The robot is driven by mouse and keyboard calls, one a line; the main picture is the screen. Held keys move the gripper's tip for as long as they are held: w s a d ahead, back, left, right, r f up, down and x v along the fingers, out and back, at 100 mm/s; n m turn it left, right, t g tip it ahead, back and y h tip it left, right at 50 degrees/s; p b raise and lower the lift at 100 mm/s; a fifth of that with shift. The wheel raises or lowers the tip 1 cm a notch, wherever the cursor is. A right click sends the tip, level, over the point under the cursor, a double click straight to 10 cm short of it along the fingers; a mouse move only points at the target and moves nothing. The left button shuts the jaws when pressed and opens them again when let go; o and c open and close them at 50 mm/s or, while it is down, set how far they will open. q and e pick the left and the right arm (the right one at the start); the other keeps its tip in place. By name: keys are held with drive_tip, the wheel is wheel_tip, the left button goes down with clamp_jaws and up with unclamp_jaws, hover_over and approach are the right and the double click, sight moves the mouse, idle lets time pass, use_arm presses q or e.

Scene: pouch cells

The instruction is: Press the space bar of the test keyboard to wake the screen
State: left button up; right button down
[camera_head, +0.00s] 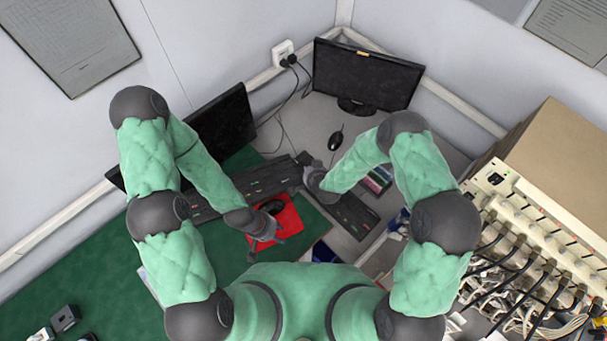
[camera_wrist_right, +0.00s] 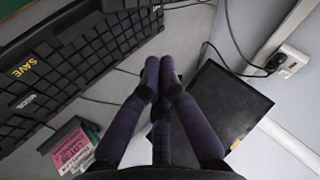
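Two dark keyboards lie end to end in the head view: a left keyboard (camera_head: 258,183) and a right keyboard (camera_head: 352,215). I cannot tell which is the test keyboard. A black keyboard (camera_wrist_right: 80,62) with yellow SAVE lettering fills the left of the right wrist view; its space bar is not clear to me. My right gripper (camera_wrist_right: 160,70) has its fingertips together, beside the keyboard and apart from it in the picture; its height is unclear. In the head view it is partly hidden at the keyboards' junction. My left gripper (camera_head: 265,250) is open and empty by the red mat (camera_head: 290,220).
A dark right monitor (camera_head: 365,75) and a dark left monitor (camera_head: 222,125) stand at the back. A mouse (camera_head: 336,140) lies by the right monitor; another (camera_head: 271,206) is on the red mat. Colourful boxes (camera_head: 377,180) sit beside the right keyboard. A cabled rack (camera_head: 530,235) stands right.

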use_arm(q)
drive_tip(key=shift+f, duration=0.1)
use_arm(e)
drive_tip(key=shift+f, duration=0.1)
use_arm(q)
wheel_tip(320, 180, down, 5)
drive_tip(key=b, duration=0.5)
use_arm(e)
wheel_tip(320, 180, down, 8)
drive_tip(key=shift+r, duration=0.2)
use_arm(q)
drive_tip(key=shift+f+b, duration=0.45)
drive_tip(key=shift+b, duration=0.05)
use_arm(e)
drive_tip(key=shift+f, duration=0.5)
use_arm(q)
drive_tip(key=shift+f+b, duration=0.5)
drive_tip(key=shift+f, duration=0.05)
use_arm(e)
drive_tip(key=shift+f, duration=0.4)
use_arm(q)
drive_tip(key=shift+f+b, duration=0.4)
drive_tip(key=shift+b, duration=0.05)
use_arm(e)
drive_tip(key=shift+f, duration=0.4)
drive_tip(key=shift+r, duration=0.1)
use_arm(q)
drive_tip(key=shift+r+p, duration=0.45)
use_arm(e)
drive_tip(key=shift+r, duration=0.7)
